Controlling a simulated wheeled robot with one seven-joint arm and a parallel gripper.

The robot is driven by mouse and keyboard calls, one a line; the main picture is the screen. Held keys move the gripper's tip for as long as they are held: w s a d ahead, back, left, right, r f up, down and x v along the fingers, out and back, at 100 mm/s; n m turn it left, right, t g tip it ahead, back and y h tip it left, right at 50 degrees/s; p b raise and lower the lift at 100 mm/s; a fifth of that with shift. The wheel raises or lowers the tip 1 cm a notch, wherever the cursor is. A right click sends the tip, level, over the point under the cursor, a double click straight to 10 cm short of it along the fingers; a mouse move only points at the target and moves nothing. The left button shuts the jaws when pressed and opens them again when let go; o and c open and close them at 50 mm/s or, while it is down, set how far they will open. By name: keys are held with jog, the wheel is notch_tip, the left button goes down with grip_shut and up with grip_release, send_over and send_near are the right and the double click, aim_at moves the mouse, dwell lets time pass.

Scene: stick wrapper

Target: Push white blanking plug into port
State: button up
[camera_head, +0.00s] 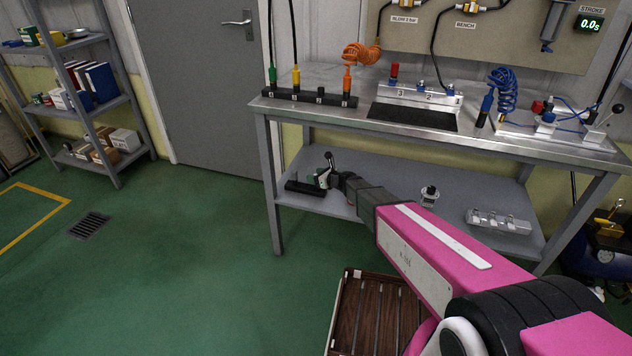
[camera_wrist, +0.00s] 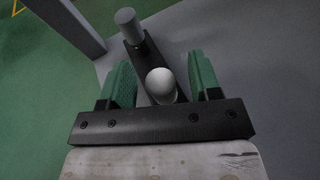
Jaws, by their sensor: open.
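A white round-topped plug (camera_wrist: 161,82) stands in a black holder (camera_head: 303,188) on the lower shelf of the bench. In the wrist view it sits between the two green fingers of my gripper (camera_wrist: 160,66). The fingers are open, with a gap on each side of the plug. A grey cylinder (camera_wrist: 127,24) stands at the far end of the same holder. In the head view my gripper (camera_head: 325,175) is down at the holder and hides the plug. A black manifold (camera_head: 308,96) with numbered ports lies on the bench top, with green, yellow and orange hose fittings in it.
The bench top (camera_head: 330,78) overhangs the lower shelf (camera_head: 400,187), and a bench leg (camera_head: 270,190) stands left of my gripper. A silver block (camera_head: 498,221) and a small fitting (camera_head: 429,196) are on the shelf. A slatted wooden crate (camera_head: 345,310) is below my arm.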

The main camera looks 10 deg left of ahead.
jog(key=c, duration=1)
